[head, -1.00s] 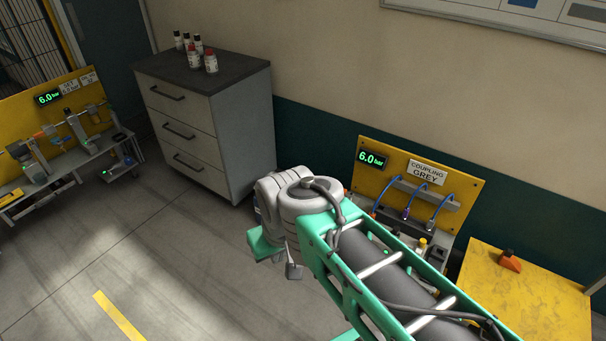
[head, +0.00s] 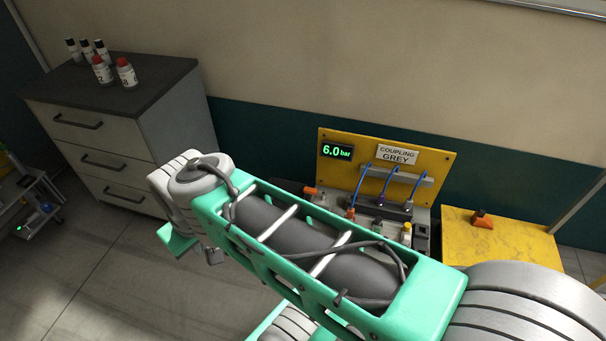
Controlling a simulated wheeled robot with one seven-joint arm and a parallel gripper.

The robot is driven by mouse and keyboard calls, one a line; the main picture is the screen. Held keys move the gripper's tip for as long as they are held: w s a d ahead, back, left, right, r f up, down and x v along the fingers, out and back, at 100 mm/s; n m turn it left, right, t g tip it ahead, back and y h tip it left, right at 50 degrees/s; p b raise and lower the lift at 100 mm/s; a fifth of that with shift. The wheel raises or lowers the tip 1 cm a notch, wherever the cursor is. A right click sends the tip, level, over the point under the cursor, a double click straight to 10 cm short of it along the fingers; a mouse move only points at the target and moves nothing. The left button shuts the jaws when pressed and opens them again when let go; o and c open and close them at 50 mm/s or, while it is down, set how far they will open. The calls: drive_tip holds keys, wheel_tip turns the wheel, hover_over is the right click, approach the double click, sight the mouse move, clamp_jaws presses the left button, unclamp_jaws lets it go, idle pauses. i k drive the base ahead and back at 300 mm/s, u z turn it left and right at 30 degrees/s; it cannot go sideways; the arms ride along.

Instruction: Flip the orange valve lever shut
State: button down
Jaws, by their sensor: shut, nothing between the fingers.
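A small orange part (head: 309,190) that looks like the valve lever sits at the left end of the coupling station, just left of the yellow panel (head: 340,172). It is too small to tell which way it is turned. A second small orange piece (head: 350,213) is at the lower end of the left blue hose. My green and grey arm crosses in front of the station and hides its lower part. My gripper's fingers do not show.
The station's display (head: 337,151) reads 6.0 bar, and its sign (head: 398,154) reads COUPLING GREY. A yellow table (head: 507,243) with an orange block (head: 482,220) stands on the right. A drawer cabinet (head: 125,140) with several bottles stands at the left.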

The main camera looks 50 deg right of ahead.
sight(308, 191)
drive_tip(key=z, duration=0.4)
drive_tip(key=i, duration=0.9)
drive_tip(key=z, duration=1.05)
drive_tip(key=i, duration=0.45)
drive_tip(key=z, duration=0.35)
